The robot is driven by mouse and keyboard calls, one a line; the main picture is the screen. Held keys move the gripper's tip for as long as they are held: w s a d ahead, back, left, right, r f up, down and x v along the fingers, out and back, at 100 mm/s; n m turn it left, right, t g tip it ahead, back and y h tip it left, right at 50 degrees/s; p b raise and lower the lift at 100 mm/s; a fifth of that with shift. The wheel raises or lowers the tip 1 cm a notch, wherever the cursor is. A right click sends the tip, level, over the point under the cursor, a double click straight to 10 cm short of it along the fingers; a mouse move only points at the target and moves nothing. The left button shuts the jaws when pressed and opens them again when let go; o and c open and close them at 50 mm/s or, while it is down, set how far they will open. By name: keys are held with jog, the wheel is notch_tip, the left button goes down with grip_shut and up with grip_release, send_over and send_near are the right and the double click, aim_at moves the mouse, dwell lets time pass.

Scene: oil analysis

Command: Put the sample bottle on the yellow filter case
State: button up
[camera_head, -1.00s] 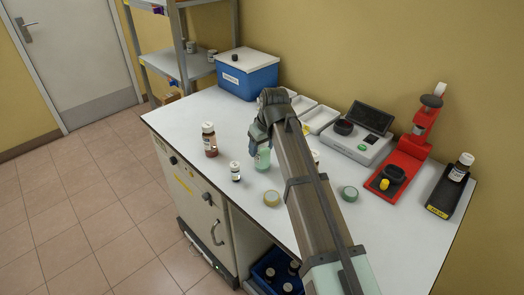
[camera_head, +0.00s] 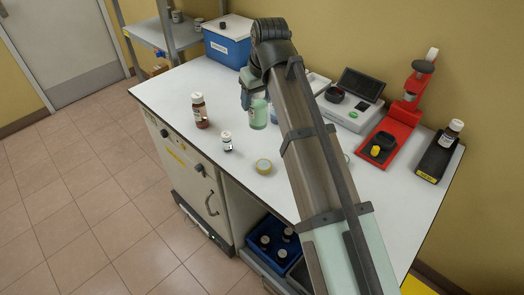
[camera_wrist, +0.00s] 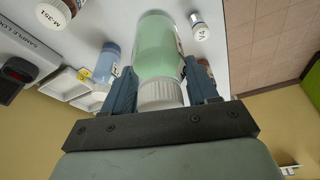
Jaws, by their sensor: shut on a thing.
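The sample bottle, a green see-through bottle with a white ribbed cap, is held in my gripper. In the head view the bottle (camera_head: 258,114) hangs upright below my gripper (camera_head: 255,97), over the middle of the bench. In the wrist view the bottle (camera_wrist: 158,48) sits between the two blue fingers of my gripper (camera_wrist: 160,75), cap toward the palm. The yellow filter case (camera_head: 264,166), a low round case, lies on the bench near its front edge, nearer the camera than the bottle. I cannot make it out in the wrist view.
A brown bottle (camera_head: 200,111) and a small vial (camera_head: 227,142) stand left of the yellow case. A blue box (camera_head: 228,42) is at the back. A grey instrument (camera_head: 350,112), a red stand (camera_head: 388,140) and a black holder (camera_head: 436,158) line the right. My arm hides part of the bench.

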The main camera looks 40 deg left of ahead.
jog(key=s+d+m, duration=0.1)
jog(key=s+d, duration=0.3)
jog(key=d, duration=0.2)
jog(key=shift+w+f, duration=0.1)
jog(key=shift+f, duration=4.45)
jog(key=o, duration=1.2)
jog(key=shift+f, duration=0.15)
jog(key=shift+c, duration=0.2)
jog(key=v, duration=1.2)
